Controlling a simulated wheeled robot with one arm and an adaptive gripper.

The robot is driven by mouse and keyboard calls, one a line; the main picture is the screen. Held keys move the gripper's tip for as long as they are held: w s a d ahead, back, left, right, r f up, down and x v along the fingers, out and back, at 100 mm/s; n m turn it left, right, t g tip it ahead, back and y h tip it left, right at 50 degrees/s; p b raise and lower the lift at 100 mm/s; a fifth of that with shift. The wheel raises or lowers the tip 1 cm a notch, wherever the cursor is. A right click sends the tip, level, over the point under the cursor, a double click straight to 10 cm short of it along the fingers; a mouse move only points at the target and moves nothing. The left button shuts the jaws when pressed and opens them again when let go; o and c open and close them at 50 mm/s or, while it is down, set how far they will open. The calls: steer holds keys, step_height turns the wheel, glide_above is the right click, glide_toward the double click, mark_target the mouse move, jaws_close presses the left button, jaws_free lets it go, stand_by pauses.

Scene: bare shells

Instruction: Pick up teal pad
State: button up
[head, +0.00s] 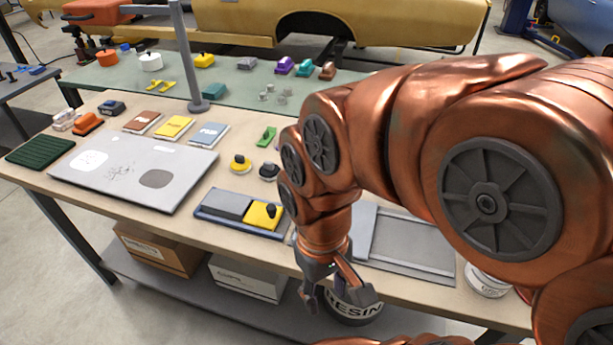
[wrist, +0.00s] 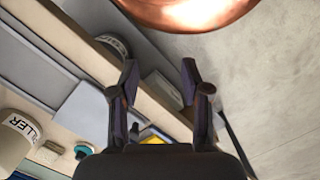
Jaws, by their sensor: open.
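A small teal round piece (wrist: 83,150) shows at the lower left of the wrist view, near a can marked FILLER. I cannot tell which of the two is the teal pad. My gripper (head: 338,298) hangs low past the bench's front edge, in front of a RESIN can. It is open and empty, apart from both teal things. In the wrist view its two fingers (wrist: 160,80) are spread.
A grey panel (head: 105,185) covers the left of the bench. A blue tray (head: 215,225) holds a grey block and a yellow pad (head: 265,214). A grey post (head: 187,55) stands at the mat's front edge. Boxes sit on the shelf below. My arm hides the bench's right side.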

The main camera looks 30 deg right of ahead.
steer(key=w+d+n+t, duration=0.1)
steer(key=w+d+n, duration=0.1)
steer(key=w+d, duration=0.5)
steer(key=w+d+r+n, duration=0.1)
steer(key=w+d+n, duration=0.15)
steer(key=w, duration=0.85)
steer(key=w+d+n+t, duration=0.15)
steer(key=w+d, duration=0.35)
steer(key=w, duration=0.5)
steer(key=w+d+f, duration=0.1)
steer(key=d, duration=0.2)
steer(key=w+d+f+n, duration=0.1)
steer(key=w+d, duration=0.1)
steer(key=d, duration=0.1)
steer(key=w+d+f+n+b, duration=0.1)
steer(key=w+d, duration=0.1)
steer(key=d, duration=0.2)
steer(key=shift+w+d+g, duration=0.1)
steer(key=shift+g, duration=0.25)
steer(key=shift+d+f, duration=0.2)
steer(key=shift+f, duration=0.2)
steer(key=shift+d+f+p, duration=0.2)
steer(key=shift+f+p, duration=1.1)
steer(key=shift+f, duration=2.25)
steer(key=shift+c, duration=0.4)
jaws_close()
